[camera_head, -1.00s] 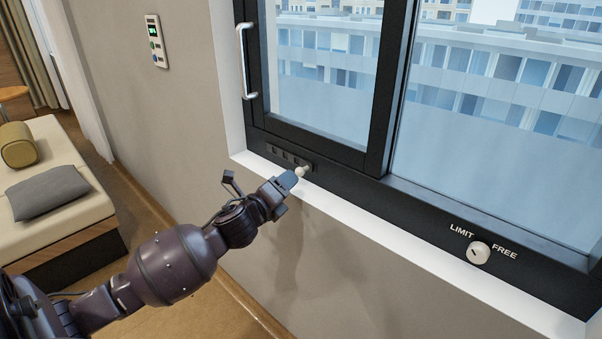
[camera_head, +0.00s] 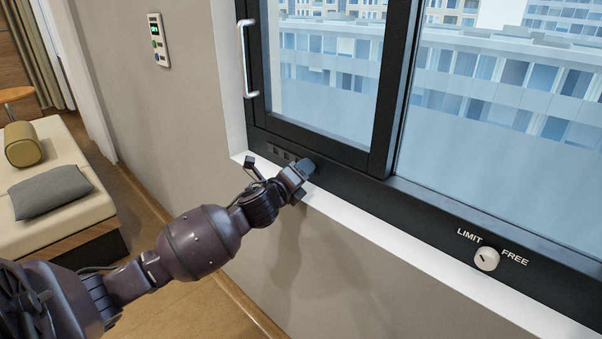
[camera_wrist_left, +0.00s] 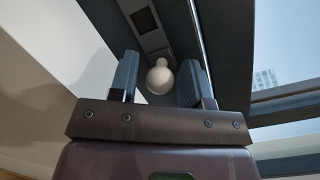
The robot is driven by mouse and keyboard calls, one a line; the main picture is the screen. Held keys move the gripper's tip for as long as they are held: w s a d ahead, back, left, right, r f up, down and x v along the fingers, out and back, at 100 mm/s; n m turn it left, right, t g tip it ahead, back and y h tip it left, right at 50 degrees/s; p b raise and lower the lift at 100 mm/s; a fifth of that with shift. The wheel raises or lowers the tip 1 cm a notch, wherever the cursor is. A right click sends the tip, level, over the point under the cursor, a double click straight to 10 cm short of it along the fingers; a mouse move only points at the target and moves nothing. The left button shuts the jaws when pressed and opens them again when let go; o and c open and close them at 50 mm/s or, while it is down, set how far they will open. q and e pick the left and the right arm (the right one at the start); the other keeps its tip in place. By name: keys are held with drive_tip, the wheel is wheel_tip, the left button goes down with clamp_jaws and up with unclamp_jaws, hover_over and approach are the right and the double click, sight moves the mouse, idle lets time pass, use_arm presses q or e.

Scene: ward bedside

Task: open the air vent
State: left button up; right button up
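The air vent (camera_head: 279,152) is a dark strip with small slots low in the window frame, under the left pane. Its pale round knob (camera_wrist_left: 159,78) shows in the left wrist view, between the two fingers of my left gripper (camera_wrist_left: 154,80). The fingers are apart, with a gap visible on each side of the knob. In the head view my left gripper (camera_head: 305,168) is at the right end of the vent and hides the knob. My right gripper is not in view.
A white sill (camera_head: 390,245) runs below the dark window frame. A LIMIT/FREE dial (camera_head: 486,259) is at the lower right. A metal handle (camera_head: 247,60) is on the sash's left side. A wall panel (camera_head: 158,40) and a couch (camera_head: 70,205) are at left.

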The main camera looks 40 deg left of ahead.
use_arm(q)
clamp_jaws()
drive_tip(key=shift+d+r+p, duration=0.2)
drive_tip(key=shift+d+p, duration=0.1)
drive_tip(key=shift+d, duration=0.15)
drive_tip(key=shift+s+d+p, duration=0.1)
drive_tip(key=shift+d+p, duration=0.35)
drive_tip(key=shift+d, duration=0.4)
drive_tip(key=shift+f, duration=0.25)
drive_tip(key=shift+o, duration=1)
unclamp_jaws()
drive_tip(key=shift+d, duration=0.1)
